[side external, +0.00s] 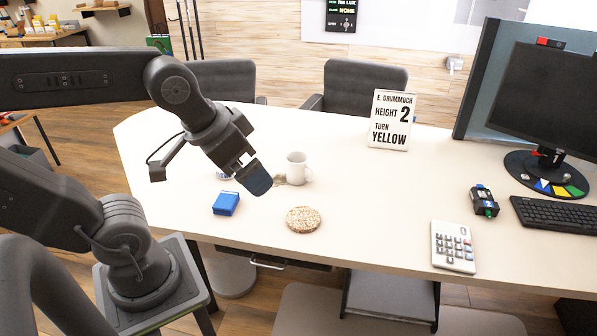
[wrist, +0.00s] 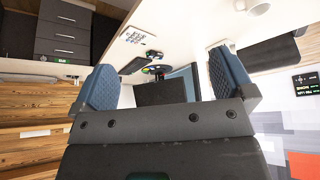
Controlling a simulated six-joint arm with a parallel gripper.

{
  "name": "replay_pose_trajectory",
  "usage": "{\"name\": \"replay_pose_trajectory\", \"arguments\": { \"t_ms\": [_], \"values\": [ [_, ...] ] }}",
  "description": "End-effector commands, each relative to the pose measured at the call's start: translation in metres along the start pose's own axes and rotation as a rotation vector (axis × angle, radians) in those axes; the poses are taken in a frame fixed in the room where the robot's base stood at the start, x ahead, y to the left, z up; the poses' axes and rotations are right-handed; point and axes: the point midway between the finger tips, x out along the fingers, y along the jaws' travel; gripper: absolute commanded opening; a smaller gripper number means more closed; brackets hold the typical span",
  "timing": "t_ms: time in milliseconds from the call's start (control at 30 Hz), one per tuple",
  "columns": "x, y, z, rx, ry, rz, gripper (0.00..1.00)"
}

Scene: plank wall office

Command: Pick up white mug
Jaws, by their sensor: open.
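The white mug (side external: 297,168) stands upright on the white table (side external: 350,225) in the side external view. My gripper (side external: 260,186) is in the air to the left of the mug and seems apart from it. In the wrist view my gripper (wrist: 165,85) shows its two blue fingers spread wide with nothing between them. A white, round object, perhaps the mug, shows partly at the top right edge of the wrist view (wrist: 257,7).
A blue box (side external: 226,203) and a round cork-like mat (side external: 303,219) lie near the mug. A sign (side external: 391,120), calculator (side external: 453,246), small dark device (side external: 484,201), keyboard (side external: 555,213) and monitor (side external: 545,95) are to the right. The table's middle is clear.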

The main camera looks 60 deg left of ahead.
Motion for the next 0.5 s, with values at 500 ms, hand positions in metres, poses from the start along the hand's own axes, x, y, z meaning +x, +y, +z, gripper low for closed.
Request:
{"name": "replay_pose_trajectory", "arguments": {
  "t_ms": [500],
  "values": [
    [0.079, -0.097, -0.151, -0.595, -0.101, -0.257, 1.00]
  ]
}}
